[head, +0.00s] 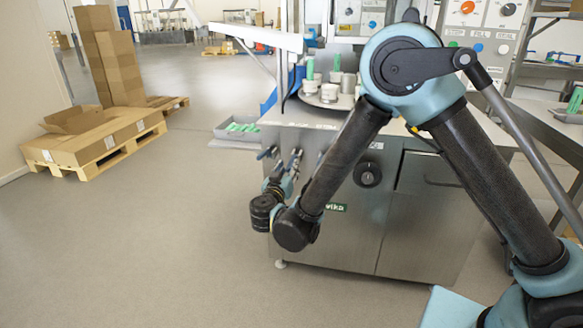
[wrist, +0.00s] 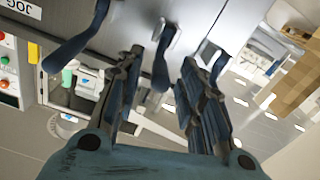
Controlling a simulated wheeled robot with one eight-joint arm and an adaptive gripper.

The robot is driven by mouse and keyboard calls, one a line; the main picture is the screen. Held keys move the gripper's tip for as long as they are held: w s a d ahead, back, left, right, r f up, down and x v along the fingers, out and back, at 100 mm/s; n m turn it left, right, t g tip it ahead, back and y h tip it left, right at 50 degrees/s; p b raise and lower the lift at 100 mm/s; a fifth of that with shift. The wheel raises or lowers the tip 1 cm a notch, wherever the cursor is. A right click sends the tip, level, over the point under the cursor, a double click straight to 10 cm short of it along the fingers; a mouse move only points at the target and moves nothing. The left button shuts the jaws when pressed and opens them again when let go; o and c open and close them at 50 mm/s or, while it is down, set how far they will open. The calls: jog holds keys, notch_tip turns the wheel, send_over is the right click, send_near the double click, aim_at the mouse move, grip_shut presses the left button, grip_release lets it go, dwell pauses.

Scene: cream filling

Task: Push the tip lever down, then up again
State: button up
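My gripper (wrist: 163,62) is open in the wrist view, with its two dark fingers spread apart. A lever with a blue handle (wrist: 160,72) shows between the fingers, with a visible gap on each side. Another blue-handled lever (wrist: 75,52) is left of the fingers, and a third (wrist: 218,66) is beside the right finger. I cannot read which one is the tip lever. In the head view my gripper (head: 294,160) is at the front of the steel machine (head: 330,200), by a blue lever (head: 267,153). My arm partly hides this area.
A black knob (head: 368,174) and a drawer are on the machine's front, right of my forearm. A round plate with cups (head: 328,101) stands on top. A grey tray (head: 236,131) projects at the left. Cartons on a pallet (head: 95,140) are farther left. The floor between is clear.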

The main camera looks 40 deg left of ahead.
jog(key=shift+x, duration=1.1)
jog(key=shift+c, duration=0.6)
